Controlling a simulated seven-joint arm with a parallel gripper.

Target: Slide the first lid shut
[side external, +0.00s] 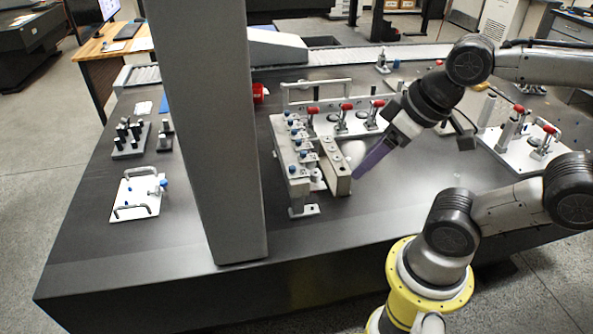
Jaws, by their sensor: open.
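My gripper (362,170) reaches down from the upper right, with long purple fingers. It is open. Its tips are close to the right side of a light metal bar with round holes (337,170); I cannot tell whether they touch it. The bar stands on a metal fixture (296,165) with several blue-topped parts along it. A small white rounded part (355,150) is partly hidden behind the fingers. No lid can be clearly told apart from the fixture parts at this size, nor whether any is open or shut.
A grey column (210,130) rises left of the fixture. Red-handled clamps (347,112) stand behind it, and another clamp plate (520,145) is at right. A white plate with handles (138,195) lies at left. The black table (350,230) is clear in front.

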